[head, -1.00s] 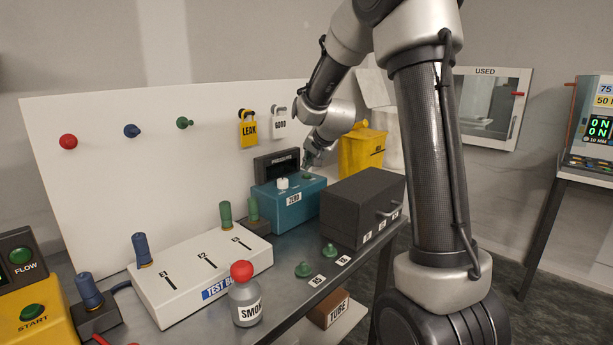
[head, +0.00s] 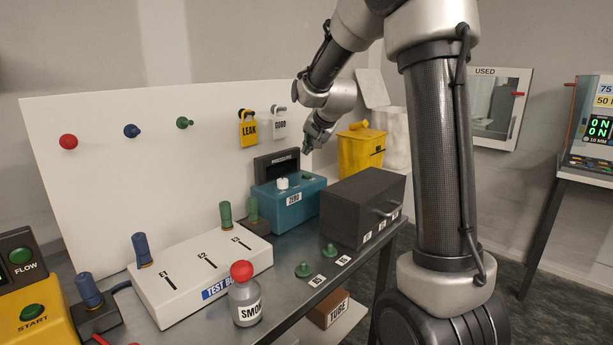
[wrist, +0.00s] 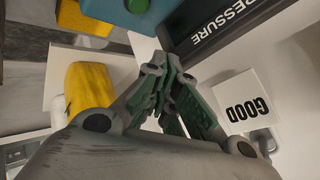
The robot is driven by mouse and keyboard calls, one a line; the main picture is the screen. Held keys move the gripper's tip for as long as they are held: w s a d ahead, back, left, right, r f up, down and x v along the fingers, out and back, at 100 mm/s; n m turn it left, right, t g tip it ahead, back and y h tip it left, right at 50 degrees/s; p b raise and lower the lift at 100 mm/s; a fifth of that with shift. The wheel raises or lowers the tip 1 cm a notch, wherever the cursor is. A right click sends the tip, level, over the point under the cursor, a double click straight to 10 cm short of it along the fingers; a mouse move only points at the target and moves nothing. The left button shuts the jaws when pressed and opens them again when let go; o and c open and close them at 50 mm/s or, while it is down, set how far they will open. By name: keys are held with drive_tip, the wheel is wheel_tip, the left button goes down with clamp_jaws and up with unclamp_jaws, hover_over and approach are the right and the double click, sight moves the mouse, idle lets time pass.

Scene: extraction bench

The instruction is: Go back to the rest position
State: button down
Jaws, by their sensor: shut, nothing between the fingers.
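My gripper (head: 308,148) is above and behind the teal ZERO box (head: 290,203), near the white backboard. Its fingers are shut with nothing between them. In the wrist view the green-padded fingers (wrist: 172,95) come together beside the dark PRESSURE display (wrist: 225,30) and the white GOOD tag (wrist: 245,100). The gripper is clear of the teal box, and the fingertips are small in the head view.
A yellow bin (head: 360,152) stands right of my gripper. A black drawer box (head: 362,205) sits in front. The white test box (head: 200,272), a SMOKE bottle (head: 245,303) and green plugs (head: 303,270) stand nearer. GOOD and LEAK tags (head: 248,130) hang on the backboard.

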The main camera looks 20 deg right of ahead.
drive_tip(key=shift+s, duration=0.1)
idle(0.4)
drive_tip(key=s+a+n+g, duration=0.2)
drive_tip(key=s+n, duration=0.2)
drive_tip(key=s, duration=1.6)
drive_tip(key=s+a+n+g, duration=0.1)
drive_tip(key=s+n, duration=0.4)
drive_tip(key=s, duration=1.6)
drive_tip(key=shift+a+f+g, duration=0.3)
drive_tip(key=shift+a+g, duration=0.1)
drive_tip(key=shift+g, duration=0.5)
